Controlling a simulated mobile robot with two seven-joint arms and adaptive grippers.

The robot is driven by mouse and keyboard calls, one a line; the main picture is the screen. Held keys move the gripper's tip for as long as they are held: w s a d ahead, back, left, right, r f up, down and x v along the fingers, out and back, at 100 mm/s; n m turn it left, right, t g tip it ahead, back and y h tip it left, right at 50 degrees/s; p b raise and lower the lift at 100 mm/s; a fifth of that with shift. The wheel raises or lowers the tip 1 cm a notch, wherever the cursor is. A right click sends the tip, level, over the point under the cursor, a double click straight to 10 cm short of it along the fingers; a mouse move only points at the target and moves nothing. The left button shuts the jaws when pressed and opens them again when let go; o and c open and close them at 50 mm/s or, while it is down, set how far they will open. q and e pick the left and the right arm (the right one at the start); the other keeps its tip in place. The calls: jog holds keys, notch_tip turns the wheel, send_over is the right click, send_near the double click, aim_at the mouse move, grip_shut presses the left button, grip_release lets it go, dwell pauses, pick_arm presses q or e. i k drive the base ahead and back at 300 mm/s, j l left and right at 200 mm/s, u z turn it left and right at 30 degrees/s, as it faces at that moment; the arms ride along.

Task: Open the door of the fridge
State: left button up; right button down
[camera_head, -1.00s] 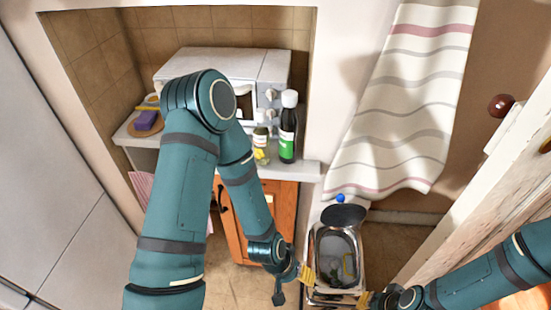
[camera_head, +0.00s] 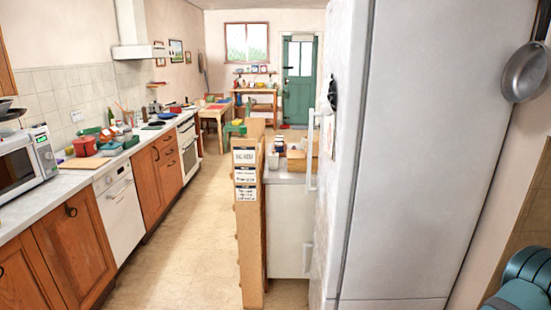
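The fridge (camera_head: 420,150) is a tall, pale grey-white unit right of centre in the head view. I see mostly its broad side; its front faces left and is seen at a steep angle. The door appears shut, with a narrow seam along its edge. A white upright upper handle (camera_head: 311,150) sticks out to the left, and a lower handle (camera_head: 307,260) shows below it. A dark object is on the upper door front. Part of one of my teal arms shows at the bottom right corner. Neither of my grippers is in view.
A wooden counter (camera_head: 70,250) with a microwave (camera_head: 25,160) runs along the left. A narrow wooden divider with signs (camera_head: 248,225) stands left of the fridge. The tiled floor (camera_head: 190,240) between them is clear. A pan (camera_head: 524,72) hangs on the right wall.

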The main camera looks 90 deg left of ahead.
aim_at(349, 24)
jog(key=u, duration=2.65)
jog(key=i+j+z, duration=0.1)
jog(key=z, duration=0.6)
jog(key=i+j+z, duration=0.2)
jog(key=j+z, duration=0.15)
jog(key=j, duration=0.2)
jog(key=i+j+z, duration=0.2)
jog(key=j, duration=0.15)
jog(key=i+j, duration=0.1)
jog(key=j, duration=0.35)
jog(key=i+j+z, duration=0.1)
jog(key=j, duration=0.35)
